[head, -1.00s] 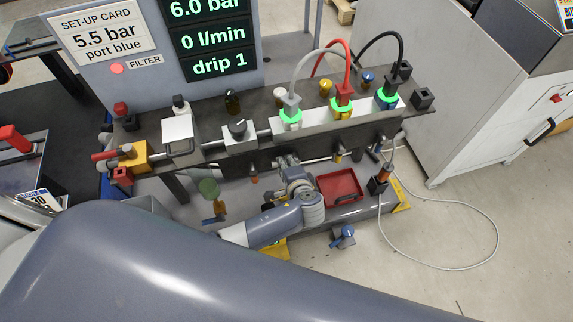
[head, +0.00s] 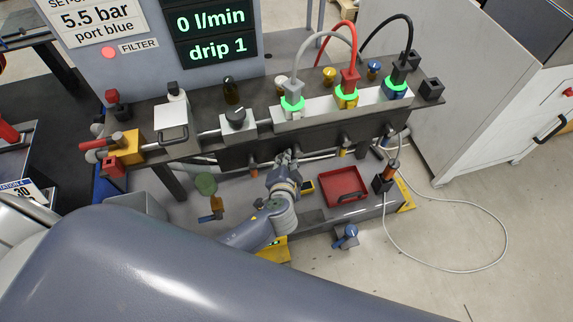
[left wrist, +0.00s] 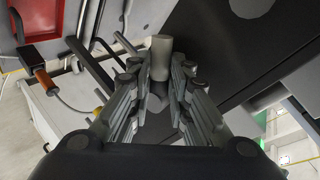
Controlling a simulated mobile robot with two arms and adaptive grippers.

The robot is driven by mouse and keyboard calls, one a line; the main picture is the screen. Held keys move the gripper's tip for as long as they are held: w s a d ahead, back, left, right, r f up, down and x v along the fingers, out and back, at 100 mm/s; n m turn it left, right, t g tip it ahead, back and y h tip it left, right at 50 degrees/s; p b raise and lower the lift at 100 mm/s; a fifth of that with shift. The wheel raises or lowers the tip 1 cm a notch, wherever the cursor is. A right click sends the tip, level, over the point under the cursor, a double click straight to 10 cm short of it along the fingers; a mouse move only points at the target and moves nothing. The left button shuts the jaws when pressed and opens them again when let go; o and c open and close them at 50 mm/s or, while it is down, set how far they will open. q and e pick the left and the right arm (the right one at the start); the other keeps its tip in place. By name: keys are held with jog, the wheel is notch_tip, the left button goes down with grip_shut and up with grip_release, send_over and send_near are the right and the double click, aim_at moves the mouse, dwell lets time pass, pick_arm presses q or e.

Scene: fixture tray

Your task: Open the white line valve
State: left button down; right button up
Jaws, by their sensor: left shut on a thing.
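My left gripper (head: 287,158) is at the bench's front panel, below the white-grey plug (head: 292,101) with its green glowing ring. In the left wrist view my left gripper (left wrist: 160,88) has its two fingers on either side of a light grey cylindrical handle (left wrist: 161,52) and is shut on it. This looks like the white line valve's handle; the gripper hides most of it in the head view. Whether the valve is open cannot be seen. My right gripper is not in view.
A valve with a yellow handle (head: 343,152) and one with an orange handle (head: 254,171) flank the gripper. A red tray (head: 343,186) lies below right. The display (head: 212,35) reads 0 l/min and drip 1. A thin cable (head: 503,235) loops on the floor.

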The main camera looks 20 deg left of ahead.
pick_arm(q)
jog(key=shift+f+b, duration=0.15)
jog(key=shift+b, duration=0.25)
jog(key=shift+d, duration=0.1)
jog(key=c, duration=1.8)
grip_release()
jog(key=v, duration=1.2)
jog(key=shift+s+a, duration=0.1)
jog(key=shift+a, duration=0.1)
jog(key=shift+c, duration=0.4)
